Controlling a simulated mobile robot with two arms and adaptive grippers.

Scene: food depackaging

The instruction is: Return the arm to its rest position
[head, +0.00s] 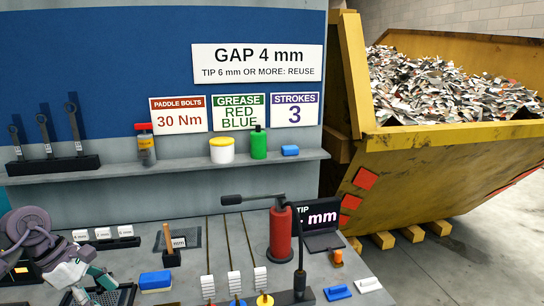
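What looks like my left gripper (100,277) is at the lower left of the head view, a pale grey and teal shape above a dark tray (128,295). It is small and partly cut off by the lower edge, so I cannot see whether its fingers are open or hold anything. A rounded grey-purple form (26,232) stands behind it at the left edge. My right arm and gripper do not show.
A shelf (200,164) holds containers; a yellow skip (440,165) stands right.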

